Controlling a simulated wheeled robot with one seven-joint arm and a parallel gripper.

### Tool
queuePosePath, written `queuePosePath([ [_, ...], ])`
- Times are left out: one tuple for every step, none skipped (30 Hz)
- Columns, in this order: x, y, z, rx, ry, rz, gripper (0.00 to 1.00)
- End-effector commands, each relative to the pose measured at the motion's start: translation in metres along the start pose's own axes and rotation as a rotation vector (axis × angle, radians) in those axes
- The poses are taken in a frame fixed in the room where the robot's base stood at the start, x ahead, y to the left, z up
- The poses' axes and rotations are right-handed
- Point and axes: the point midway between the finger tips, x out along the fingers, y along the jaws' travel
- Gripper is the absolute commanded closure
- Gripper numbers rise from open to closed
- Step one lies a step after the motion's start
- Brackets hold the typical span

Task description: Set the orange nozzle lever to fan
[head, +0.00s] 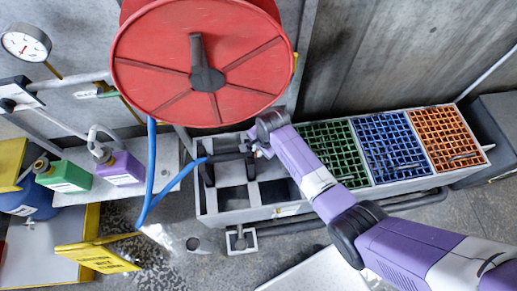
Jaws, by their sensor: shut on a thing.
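The blue hose (150,180) hangs from the red reel (170,75) and bends up to a dark nozzle (222,157) over the left end of the grey trough. My gripper (258,150) is at the nozzle's right end, shut on the lever there. The fingers and wrist cover that end. The orange of the lever and its setting cannot be made out. My purple arm reaches in from the lower right.
The trough (209,215) holds green (330,150), blue (388,145) and orange (443,135) grates on the right. A yellow sign (98,258) and green (65,176) and purple (120,168) jugs stand left. The reel hangs close above my gripper.

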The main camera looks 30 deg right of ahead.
Motion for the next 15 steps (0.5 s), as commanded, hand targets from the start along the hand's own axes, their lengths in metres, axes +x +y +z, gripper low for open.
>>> queuePosePath([
  [-0.0001,0.0001,-0.0002,0.000,0.000,0.000,1.00],
  [-0.0001,0.0001,-0.0002,0.000,0.000,0.000,1.00],
  [-0.0001,0.0001,-0.0002,0.000,0.000,0.000,1.00],
  [-0.0001,0.0001,-0.0002,0.000,0.000,0.000,1.00],
  [-0.0001,0.0001,-0.0002,0.000,0.000,0.000,1.00],
  [-0.0001,0.0001,-0.0002,0.000,0.000,0.000,1.00],
  [-0.0001,0.0001,-0.0002,0.000,0.000,0.001,1.00],
  [0.0000,-0.0001,-0.0004,0.001,-0.001,0.002,1.00],
  [0.0004,-0.0007,-0.0012,0.001,-0.003,0.007,1.00],
  [0.0008,-0.0012,-0.0020,0.002,-0.007,0.014,1.00],
  [0.0013,-0.0020,-0.0029,0.003,-0.012,0.023,1.00],
  [0.0020,-0.0030,-0.0038,0.005,-0.021,0.037,1.00],
  [0.0022,-0.0038,-0.0045,0.008,-0.029,0.050,1.00],
  [0.0024,-0.0045,-0.0050,0.010,-0.037,0.061,1.00],
  [0.0023,-0.0049,-0.0056,0.012,-0.047,0.077,1.00],
])
